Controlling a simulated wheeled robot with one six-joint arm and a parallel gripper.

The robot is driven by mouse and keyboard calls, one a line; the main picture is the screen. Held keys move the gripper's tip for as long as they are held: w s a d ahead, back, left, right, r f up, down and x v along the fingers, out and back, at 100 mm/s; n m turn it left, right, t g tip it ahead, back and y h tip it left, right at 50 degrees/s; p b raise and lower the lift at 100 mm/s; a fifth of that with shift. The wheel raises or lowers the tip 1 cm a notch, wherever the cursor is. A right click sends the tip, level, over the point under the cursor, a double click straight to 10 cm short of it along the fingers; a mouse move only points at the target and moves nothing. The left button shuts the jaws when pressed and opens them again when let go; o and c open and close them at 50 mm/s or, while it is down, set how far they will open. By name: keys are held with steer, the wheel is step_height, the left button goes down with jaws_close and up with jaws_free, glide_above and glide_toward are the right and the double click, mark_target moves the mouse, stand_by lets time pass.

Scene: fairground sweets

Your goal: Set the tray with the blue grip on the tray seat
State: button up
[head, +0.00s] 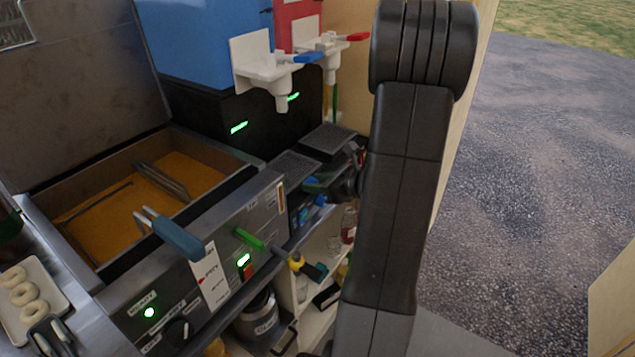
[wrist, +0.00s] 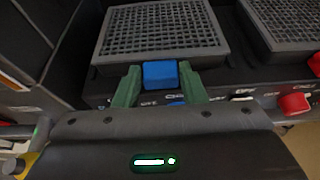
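The tray with the blue grip is a dark tray with a mesh top (wrist: 160,28). It also shows in the head view (head: 292,166), below the blue tank's spout. In the head view my gripper (head: 318,184) is small and partly hidden by my arm. The tray seat is mostly covered by the tray. I cannot tell whether the tray rests fully on it.
A second mesh tray (head: 327,138) sits just right, below the red tank (head: 297,22). The blue tank (head: 205,40) has a white spout (head: 262,65) above the tray. A fryer (head: 150,190) with protruding handles stands left. Ring doughnuts (head: 22,290) lie at far left. Shelves are below.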

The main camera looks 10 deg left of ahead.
steer(key=o, duration=0.4)
steer(key=v, duration=1.3)
steer(key=shift+s+d, duration=0.1)
steer(key=shift+d, duration=0.3)
steer(key=shift+a, duration=0.1)
steer(key=x, duration=1.3)
steer(key=shift+a, duration=0.35)
steer(key=shift+r, duration=0.1)
steer(key=shift+d, duration=0.1)
